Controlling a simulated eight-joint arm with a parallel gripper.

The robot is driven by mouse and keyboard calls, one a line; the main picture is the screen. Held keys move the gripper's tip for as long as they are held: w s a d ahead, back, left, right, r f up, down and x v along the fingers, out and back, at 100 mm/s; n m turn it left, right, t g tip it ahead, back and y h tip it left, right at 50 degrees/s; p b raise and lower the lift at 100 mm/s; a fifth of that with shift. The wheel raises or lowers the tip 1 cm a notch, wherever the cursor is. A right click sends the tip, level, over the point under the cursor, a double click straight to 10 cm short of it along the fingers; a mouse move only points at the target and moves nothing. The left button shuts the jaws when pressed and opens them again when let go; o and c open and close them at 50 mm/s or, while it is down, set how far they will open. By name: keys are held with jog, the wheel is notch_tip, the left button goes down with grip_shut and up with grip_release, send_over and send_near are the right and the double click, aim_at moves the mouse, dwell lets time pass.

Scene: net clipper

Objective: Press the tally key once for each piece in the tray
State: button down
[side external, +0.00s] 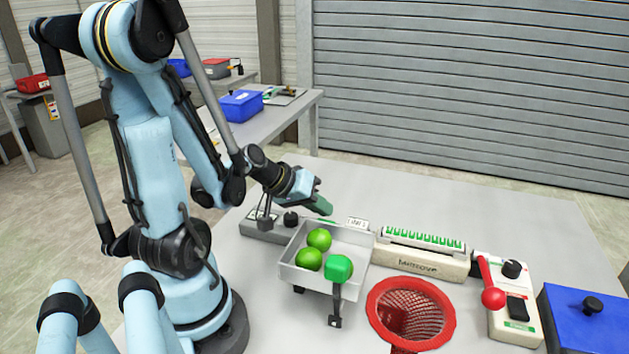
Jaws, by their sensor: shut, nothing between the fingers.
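A grey metal tray (360,256) stands on the table, with two round green pieces (319,239) (309,259) visible in it. My gripper (323,207) is shut and empty, with green fingers, above the table just behind the tray. A low grey device (262,231) with a black knob (290,219) sits left of the tray, below my wrist. I cannot tell for certain which part is the tally key.
A cream unit (420,262) with a row of green markings stands right of the tray. A red net hoop (411,312) is in front. A control box (513,325) with a red-knobbed lever (492,297) and a blue box (590,325) are at right. The back right table is clear.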

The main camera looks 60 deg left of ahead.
jog(key=shift+f, duration=0.1)
jog(key=shift+f, duration=0.3)
dwell(0.6)
jog(key=shift+r, duration=0.4)
jog(key=shift+r, duration=2.55)
jog(key=shift+d, duration=0.1)
